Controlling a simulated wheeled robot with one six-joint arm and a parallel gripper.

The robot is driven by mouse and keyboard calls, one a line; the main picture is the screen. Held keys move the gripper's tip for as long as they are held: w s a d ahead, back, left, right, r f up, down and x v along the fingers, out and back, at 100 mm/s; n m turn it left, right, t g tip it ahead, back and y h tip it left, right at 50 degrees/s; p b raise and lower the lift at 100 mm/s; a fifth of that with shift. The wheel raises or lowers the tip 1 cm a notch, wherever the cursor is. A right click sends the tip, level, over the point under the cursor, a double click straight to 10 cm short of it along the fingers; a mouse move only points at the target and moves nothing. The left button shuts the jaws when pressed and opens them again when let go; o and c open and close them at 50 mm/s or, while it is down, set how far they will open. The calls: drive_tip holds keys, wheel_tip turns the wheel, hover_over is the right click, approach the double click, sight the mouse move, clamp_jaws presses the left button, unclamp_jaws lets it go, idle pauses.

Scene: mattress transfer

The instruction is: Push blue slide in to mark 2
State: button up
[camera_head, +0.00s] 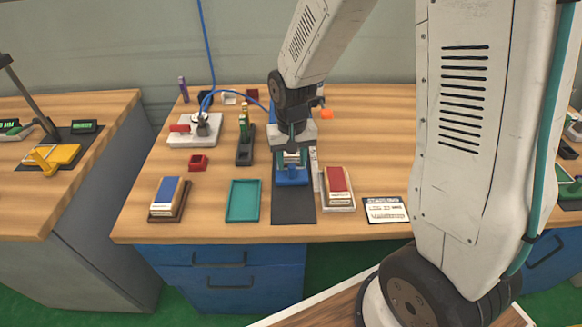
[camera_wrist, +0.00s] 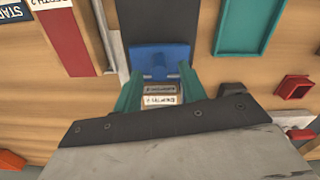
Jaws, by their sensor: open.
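The blue slide (camera_head: 291,176) sits on a dark track (camera_head: 293,207) in the middle of the table. In the wrist view its blue plate (camera_wrist: 162,60) spans the gap in front of my fingers. My gripper (camera_head: 291,158) is over the slide's far side, pointing down. In the wrist view my gripper (camera_wrist: 160,88) is open, with one teal finger on each side of a small pale labelled block (camera_wrist: 160,94). The fingertips are close to the blue plate; I cannot tell whether they touch it. Mark 2 cannot be made out beside the track.
A red-topped block (camera_head: 338,181) stands in a white tray close right of the track. A teal tray (camera_head: 243,201) and a blue-topped block (camera_head: 167,191) lie to the left. A label card (camera_head: 385,210) lies at the front right. A small red box (camera_head: 198,162) is farther left.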

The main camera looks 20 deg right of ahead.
sight(292, 159)
drive_tip(key=shift+f, duration=1.45)
clamp_jaws()
drive_tip(key=shift+w+d, duration=0.35)
drive_tip(key=shift+w, duration=0.35)
drive_tip(key=shift+w+d, duration=0.3)
drive_tip(key=shift+w, duration=0.4)
unclamp_jaws()
